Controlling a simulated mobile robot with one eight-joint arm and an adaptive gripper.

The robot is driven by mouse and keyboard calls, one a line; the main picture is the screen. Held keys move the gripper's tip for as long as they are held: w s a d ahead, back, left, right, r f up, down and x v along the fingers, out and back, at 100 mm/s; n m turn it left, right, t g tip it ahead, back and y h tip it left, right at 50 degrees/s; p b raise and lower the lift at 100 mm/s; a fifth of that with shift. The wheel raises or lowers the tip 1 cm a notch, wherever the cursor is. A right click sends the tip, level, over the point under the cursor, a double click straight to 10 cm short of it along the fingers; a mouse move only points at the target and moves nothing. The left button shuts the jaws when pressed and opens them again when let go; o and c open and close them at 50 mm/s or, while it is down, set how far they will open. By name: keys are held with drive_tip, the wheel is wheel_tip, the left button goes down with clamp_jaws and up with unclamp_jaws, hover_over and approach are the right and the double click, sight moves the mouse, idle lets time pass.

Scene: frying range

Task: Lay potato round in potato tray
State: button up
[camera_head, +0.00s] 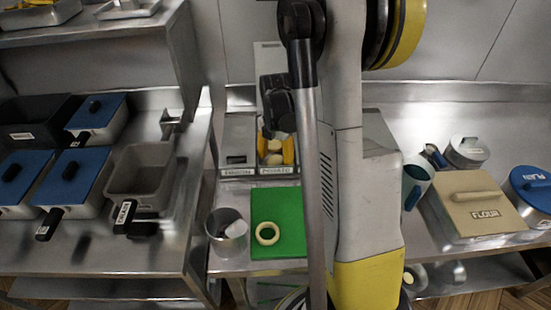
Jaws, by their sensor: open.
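The potato tray (279,170), labelled POTATO, stands at the back of the counter, left of my arm. Pale rounds (274,159) lie inside it, with a yellow-orange piece (288,150) showing at the right side. I cannot tell which round is the task's potato round. The dark body of my gripper (277,118) is over the rear of the tray. It is open, and I see nothing held in it. Its fingertips are hard to make out, and my arm hides the area to the right.
An onion tray (238,157) adjoins on the left. A green board (278,207) with a pale ring (267,233) lies in front, beside a metal cup (226,228). Fryer baskets (140,178) are at left. A flour box (475,212) stands at right.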

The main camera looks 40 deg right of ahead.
wheel_tip(320, 180, up, 12)
idle(0.4)
